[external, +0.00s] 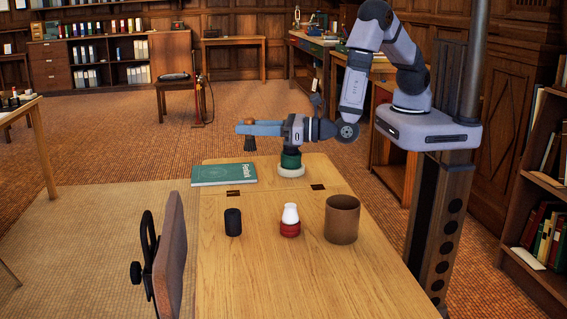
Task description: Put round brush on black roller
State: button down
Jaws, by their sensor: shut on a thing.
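The round brush (249,144) has a dark bristle head pointing down and a brownish top. My gripper (244,128) is shut on it and holds it in the air above the far end of the wooden table. The black roller (233,222) is a short dark cylinder standing upright on the table, nearer the camera and lower than the brush. The brush and the roller are well apart. The jaws cover the middle of the brush.
A green book (224,175) lies at the table's far left. A green and white object (291,163) stands beneath my wrist. A red and white bottle (290,221) and a brown cup (342,220) stand right of the roller. The table's near part is clear.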

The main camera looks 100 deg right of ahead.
notch_tip(320, 180, up, 2)
jog(key=w, duration=0.3)
jog(key=n+y, duration=0.6)
jog(key=y, duration=0.3)
send_over(232, 212)
jog(key=f, duration=0.2)
jog(key=shift+f+p, duration=0.45)
jog(key=shift+f, duration=4.5)
jog(key=shift+f, duration=0.15)
jog(key=c, duration=1.5)
grip_release()
